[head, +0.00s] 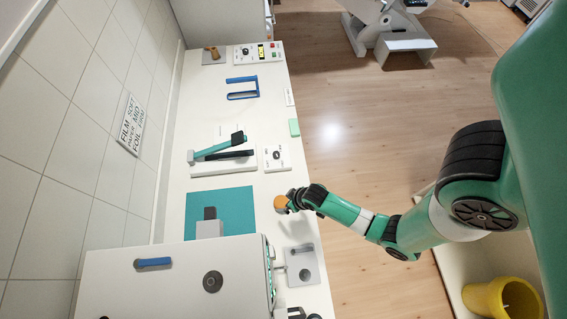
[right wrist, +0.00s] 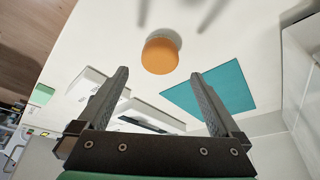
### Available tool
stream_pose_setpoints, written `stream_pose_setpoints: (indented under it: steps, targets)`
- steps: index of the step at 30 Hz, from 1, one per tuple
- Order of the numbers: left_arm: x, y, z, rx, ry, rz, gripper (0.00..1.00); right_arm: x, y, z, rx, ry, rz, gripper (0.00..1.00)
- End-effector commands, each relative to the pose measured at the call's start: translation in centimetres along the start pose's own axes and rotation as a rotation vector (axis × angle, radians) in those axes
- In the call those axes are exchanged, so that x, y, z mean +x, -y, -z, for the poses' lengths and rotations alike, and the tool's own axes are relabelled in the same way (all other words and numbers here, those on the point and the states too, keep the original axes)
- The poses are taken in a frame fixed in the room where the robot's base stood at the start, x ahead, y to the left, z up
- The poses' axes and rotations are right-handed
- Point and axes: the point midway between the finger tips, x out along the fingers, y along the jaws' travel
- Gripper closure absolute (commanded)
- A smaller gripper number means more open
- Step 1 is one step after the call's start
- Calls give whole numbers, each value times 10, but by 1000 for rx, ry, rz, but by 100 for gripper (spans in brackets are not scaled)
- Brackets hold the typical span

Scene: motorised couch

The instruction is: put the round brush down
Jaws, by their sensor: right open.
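An orange round piece (head: 281,202), which may be the round brush, stands on the white counter just right of the teal mat. It also shows in the right wrist view (right wrist: 161,54) as a short orange cylinder; no bristles can be made out. My right gripper (head: 291,202) is beside it in the head view. In the right wrist view my right gripper (right wrist: 159,76) is open, its fingers apart with nothing held between them. The orange piece appears beyond the fingertips, with no visible contact. My left gripper is not in view.
The teal mat (head: 235,200) carries a grey block (head: 209,229). A large white machine (head: 180,285) stands at the near end. A teal-handled lever tool (head: 220,148), a blue-handled piece (head: 242,88) and a grey plate (head: 302,265) are on the white counter (head: 195,92). A yellow bin (head: 487,299) is at right.

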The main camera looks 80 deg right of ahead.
Motion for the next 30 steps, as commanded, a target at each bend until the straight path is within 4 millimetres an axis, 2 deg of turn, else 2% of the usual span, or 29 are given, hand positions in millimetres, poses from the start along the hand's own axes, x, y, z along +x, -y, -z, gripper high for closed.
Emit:
stream_pose_setpoints:
  steps: [1, 6, 19, 22, 23, 26, 29, 30]
  targets:
    - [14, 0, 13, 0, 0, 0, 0, -20, 0, 3, 0, 1, 0, 0]
    - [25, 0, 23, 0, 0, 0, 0, -40, 0, 1, 0, -2, 0, 0]
    - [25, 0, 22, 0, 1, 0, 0, -41, 0, -1, 0, -3, 0, 0]
    - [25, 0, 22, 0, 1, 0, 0, -42, 2, 9, -4, -22, 3, 0]
    - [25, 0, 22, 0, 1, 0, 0, -44, 4, 19, -8, -40, 6, 0]
    - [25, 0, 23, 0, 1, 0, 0, -57, 16, 77, -33, -154, 27, 0]
    - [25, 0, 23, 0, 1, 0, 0, -92, 42, 170, -71, -345, 66, 0]
    - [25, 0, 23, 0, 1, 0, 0, -114, 55, 210, -89, -437, 87, 0]
